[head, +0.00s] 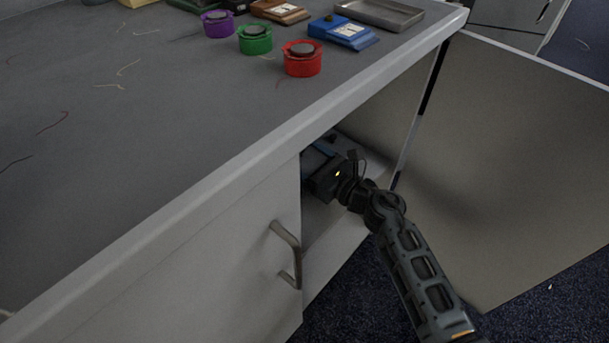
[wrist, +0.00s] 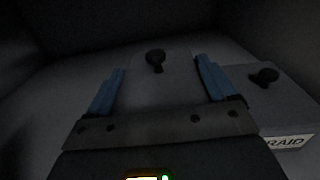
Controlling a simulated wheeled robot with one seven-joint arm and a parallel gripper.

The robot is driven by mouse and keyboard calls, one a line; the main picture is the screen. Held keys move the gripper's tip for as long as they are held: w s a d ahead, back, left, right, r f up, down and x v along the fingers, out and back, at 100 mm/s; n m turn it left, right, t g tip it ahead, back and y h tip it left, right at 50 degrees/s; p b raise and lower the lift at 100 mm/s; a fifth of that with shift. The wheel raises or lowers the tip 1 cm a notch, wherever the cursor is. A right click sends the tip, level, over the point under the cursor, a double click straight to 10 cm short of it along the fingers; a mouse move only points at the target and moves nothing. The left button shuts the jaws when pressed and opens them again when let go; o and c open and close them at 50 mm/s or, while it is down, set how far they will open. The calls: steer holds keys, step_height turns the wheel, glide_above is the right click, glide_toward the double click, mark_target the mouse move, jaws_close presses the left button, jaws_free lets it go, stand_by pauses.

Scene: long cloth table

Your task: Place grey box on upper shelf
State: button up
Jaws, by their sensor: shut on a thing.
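My gripper (head: 324,150) reaches into the open cabinet under the table, and its fingertips are partly hidden by the cabinet front. In the wrist view my gripper (wrist: 160,85) has its blue fingers on either side of a grey box (wrist: 158,88) with a black knob on top, and is shut on it. The view is dark, and the box's lower part is hidden by the gripper body. I cannot tell whether the box touches the surface under it.
A second grey box (wrist: 275,105) with a black knob and a label stands close at the right inside the cabinet. The cabinet door (head: 510,160) stands open at the right. The closed front has a handle (head: 287,250). Red (head: 302,62), green and purple round items stand on the tabletop (head: 130,130).

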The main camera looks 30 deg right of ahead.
steer(key=shift+a+f+b, duration=0.1)
steer(key=shift+f+b, duration=1.15)
steer(key=shift+f, duration=0.75)
steer(key=shift+f, duration=0.2)
steer(key=o, duration=1)
steer(key=shift+r, duration=0.25)
steer(key=p+v, duration=0.2)
steer(key=v, duration=1)
